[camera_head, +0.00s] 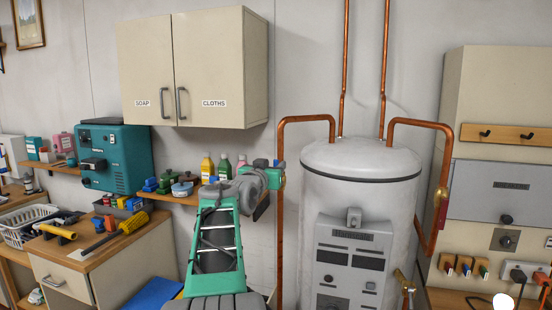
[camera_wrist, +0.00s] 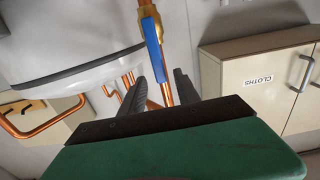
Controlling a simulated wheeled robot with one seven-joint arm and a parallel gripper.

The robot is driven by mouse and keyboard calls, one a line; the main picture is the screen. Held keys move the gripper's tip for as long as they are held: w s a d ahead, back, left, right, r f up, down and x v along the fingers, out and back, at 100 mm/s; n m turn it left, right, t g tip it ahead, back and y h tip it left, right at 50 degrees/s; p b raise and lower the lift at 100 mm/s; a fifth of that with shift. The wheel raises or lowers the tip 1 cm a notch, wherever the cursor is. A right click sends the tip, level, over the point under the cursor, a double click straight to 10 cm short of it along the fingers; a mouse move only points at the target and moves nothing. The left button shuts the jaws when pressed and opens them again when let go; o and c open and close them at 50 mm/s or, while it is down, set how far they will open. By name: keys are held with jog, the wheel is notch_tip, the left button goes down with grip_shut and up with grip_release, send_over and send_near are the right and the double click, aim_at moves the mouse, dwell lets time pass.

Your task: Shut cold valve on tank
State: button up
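The white cylindrical tank (camera_head: 360,200) stands right of centre in the head view, and part of its body shows at upper left in the wrist view (camera_wrist: 70,40). In the wrist view a blue lever handle (camera_wrist: 153,45) lies along a brass valve on a copper pipe (camera_wrist: 166,92). My gripper (camera_wrist: 160,80) is open, with one dark finger on each side of the pipe and a gap between them. In the head view my gripper (camera_head: 276,170) is at the tank's left pipe (camera_head: 280,240) and hides the blue handle.
A red-handled valve (camera_head: 441,195) is on the tank's right pipe. A cabinet (camera_head: 190,70) labelled SOAP and CLOTHS hangs on the wall above my arm. A shelf with bottles (camera_head: 207,168) is close to the left of my gripper.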

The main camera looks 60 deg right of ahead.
aim_at(276, 164)
jog(key=d, duration=0.2)
jog(key=d+p, duration=0.1)
jog(key=shift+w+d, duration=0.3)
jog(key=shift+d, duration=0.05)
grip_shut()
jog(key=shift+a, duration=0.1)
dwell(1.0)
